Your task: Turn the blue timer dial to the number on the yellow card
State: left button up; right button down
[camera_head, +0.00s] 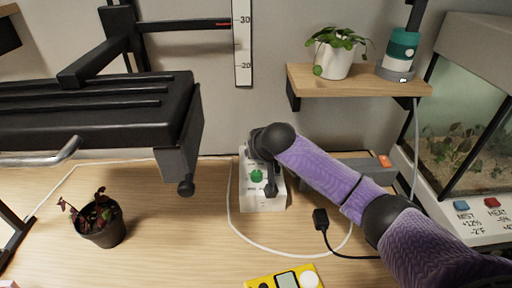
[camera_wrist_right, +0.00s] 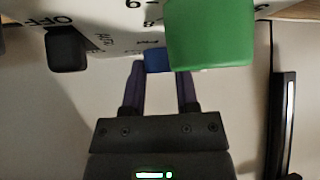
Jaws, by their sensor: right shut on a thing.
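The white timer box (camera_head: 262,200) stands on the wooden table, below the shelf, with a green knob (camera_head: 257,176) on its face. The green knob (camera_wrist_right: 210,35) looms large in the right wrist view. Just left of it is the blue dial (camera_wrist_right: 157,60), mostly hidden. My right gripper (camera_wrist_right: 160,78) is shut on the blue dial, one finger on each side. In the head view my right arm covers part of the box. I see no clear yellow card and cannot read the dial's setting. My left gripper is not in view.
A black switch (camera_wrist_right: 67,50) sits by the printed OFF. A yellow device (camera_head: 284,279) lies at the front edge. A potted plant (camera_head: 100,222) stands at left, a black rack (camera_head: 90,110) above. A white cable (camera_head: 245,239) curves around the box; a black plug (camera_head: 321,219) lies right.

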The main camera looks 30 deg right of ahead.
jog(key=shift+r+n+y+p, duration=0.2)
jog(key=shift+n+y+p, duration=0.3)
jog(key=shift+n+p, duration=0.2)
jog(key=shift+d+n+y, duration=0.1)
jog(key=shift+n+y, duration=0.3)
jog(key=shift+f+n+y, duration=0.2)
jog(key=shift+n+y, duration=0.4)
jog(key=shift+n, duration=0.2)
jog(key=shift+d+f+n+y+b, duration=0.1)
jog(key=shift+f+n+y+b, duration=0.1)
jog(key=shift+n+y+b, duration=0.5)
jog(key=n+g+y+b, duration=0.1)
jog(key=n+b, duration=0.1)
jog(key=shift+n, duration=0.3)
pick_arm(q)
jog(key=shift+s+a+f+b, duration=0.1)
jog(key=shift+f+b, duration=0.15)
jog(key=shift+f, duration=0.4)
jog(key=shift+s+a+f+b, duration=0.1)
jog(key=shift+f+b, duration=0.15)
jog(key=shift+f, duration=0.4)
pick_arm(e)
jog(key=shift+r+n+y, duration=0.15)
jog(key=shift+n+y, duration=0.25)
jog(key=shift+y, duration=0.2)
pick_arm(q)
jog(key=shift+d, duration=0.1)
